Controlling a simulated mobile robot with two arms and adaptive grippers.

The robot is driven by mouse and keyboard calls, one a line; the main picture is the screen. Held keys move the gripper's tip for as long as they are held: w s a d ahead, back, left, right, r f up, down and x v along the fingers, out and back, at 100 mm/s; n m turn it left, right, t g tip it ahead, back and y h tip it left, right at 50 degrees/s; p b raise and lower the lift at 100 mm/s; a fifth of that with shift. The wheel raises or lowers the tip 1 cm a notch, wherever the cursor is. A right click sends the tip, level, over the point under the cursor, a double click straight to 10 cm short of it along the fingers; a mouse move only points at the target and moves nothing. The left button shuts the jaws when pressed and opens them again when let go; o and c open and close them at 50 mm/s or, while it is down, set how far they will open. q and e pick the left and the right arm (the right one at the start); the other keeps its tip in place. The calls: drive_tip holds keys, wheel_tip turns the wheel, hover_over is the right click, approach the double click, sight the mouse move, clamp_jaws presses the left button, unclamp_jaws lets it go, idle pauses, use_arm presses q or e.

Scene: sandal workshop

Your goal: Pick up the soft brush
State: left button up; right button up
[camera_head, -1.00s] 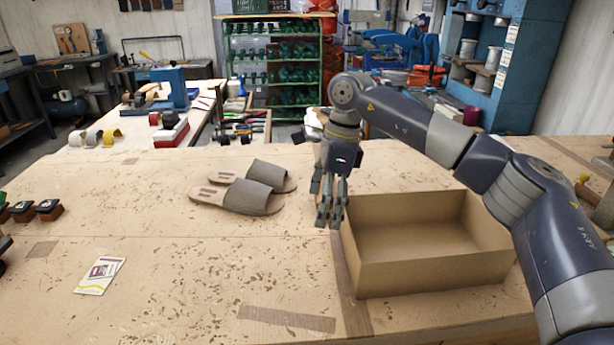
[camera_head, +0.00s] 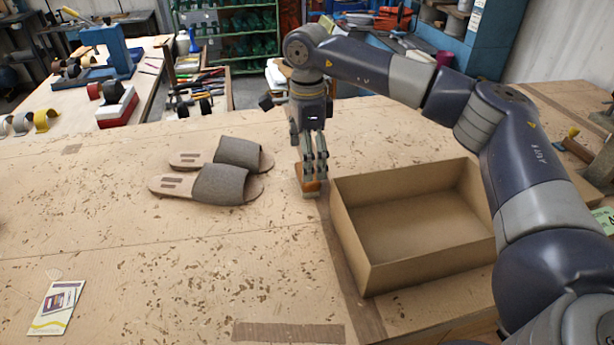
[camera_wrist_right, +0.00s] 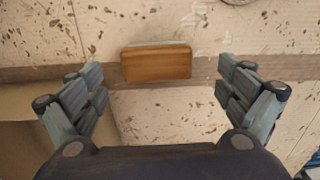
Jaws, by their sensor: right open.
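The soft brush has a wooden back (camera_wrist_right: 156,65) with a thin pale edge along its far side. In the right wrist view it lies on the table between and a little beyond my open right fingers (camera_wrist_right: 160,92), apart from both. In the head view the brush (camera_head: 309,185) shows just under the fingertips of my right gripper (camera_head: 312,172), left of the box and partly hidden by the fingers. My left gripper is out of view.
An empty open cardboard box (camera_head: 372,272) stands right beside the brush. A pair of grey sandals (camera_head: 222,185) lies to the left. A printed card (camera_head: 56,307) lies at the front left. The middle front of the table is clear apart from scraps.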

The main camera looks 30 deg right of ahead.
drive_tip(key=f, duration=0.2)
drive_tip(key=f+p, duration=0.1)
drive_tip(key=shift+s+f, duration=0.25)
drive_tip(key=shift+f, duration=0.55)
drive_tip(key=c, duration=1.2)
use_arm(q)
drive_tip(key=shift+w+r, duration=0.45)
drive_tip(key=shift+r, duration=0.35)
use_arm(e)
drive_tip(key=shift+o, duration=0.2)
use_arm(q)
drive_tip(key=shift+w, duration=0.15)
